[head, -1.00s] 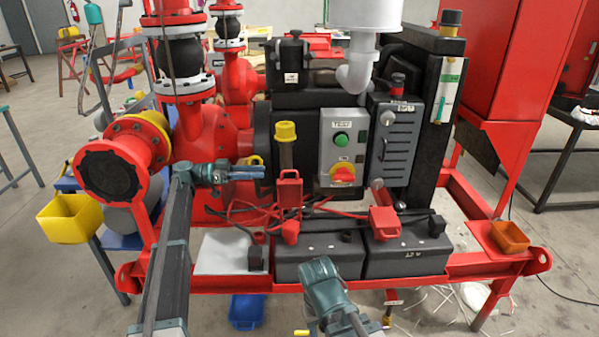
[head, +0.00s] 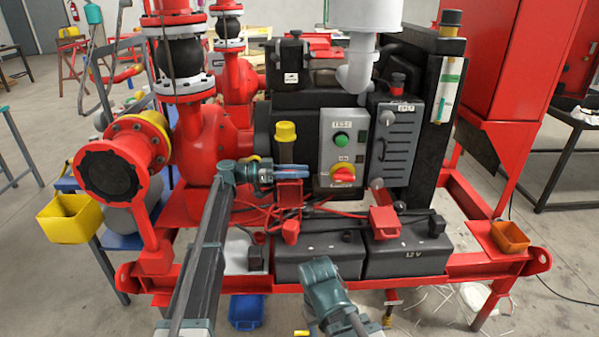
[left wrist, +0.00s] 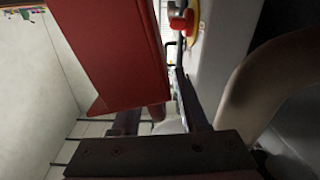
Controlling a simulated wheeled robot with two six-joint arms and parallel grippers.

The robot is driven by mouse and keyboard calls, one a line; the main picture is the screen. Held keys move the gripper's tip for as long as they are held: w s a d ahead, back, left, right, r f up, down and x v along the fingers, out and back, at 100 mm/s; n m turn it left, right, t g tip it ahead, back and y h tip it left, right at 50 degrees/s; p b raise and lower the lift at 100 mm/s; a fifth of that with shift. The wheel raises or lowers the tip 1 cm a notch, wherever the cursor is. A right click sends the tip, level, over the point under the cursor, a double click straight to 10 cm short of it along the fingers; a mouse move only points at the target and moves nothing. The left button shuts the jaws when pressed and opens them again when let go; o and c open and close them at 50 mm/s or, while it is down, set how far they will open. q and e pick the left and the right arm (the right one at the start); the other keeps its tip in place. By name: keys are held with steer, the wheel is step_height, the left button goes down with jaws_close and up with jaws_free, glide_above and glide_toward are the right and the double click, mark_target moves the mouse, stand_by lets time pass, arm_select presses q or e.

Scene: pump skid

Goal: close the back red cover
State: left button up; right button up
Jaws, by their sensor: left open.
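The back red cover (head: 289,196) stands upright, open, behind the left battery (head: 316,262) in the head view. My left gripper (head: 304,172) is at its top edge, coming from the left, open and holding nothing. In the left wrist view the red cover (left wrist: 112,50) fills the upper middle as a large panel, very close to the dark fingers (left wrist: 162,112). I cannot tell whether they touch. My right arm's teal wrist (head: 326,287) is low in front of the batteries; its fingers cannot be made out.
Another red cover (head: 384,222) is on the right battery (head: 408,252). Red and black cables (head: 255,212) run behind the batteries. The grey switch box (head: 343,148), with its red-yellow knob (head: 342,174), is right of my left gripper. A yellow cap (head: 286,132) stands behind.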

arm_select(q)
steer(key=shift+d, duration=0.1)
jaws_close()
stand_by(1.4)
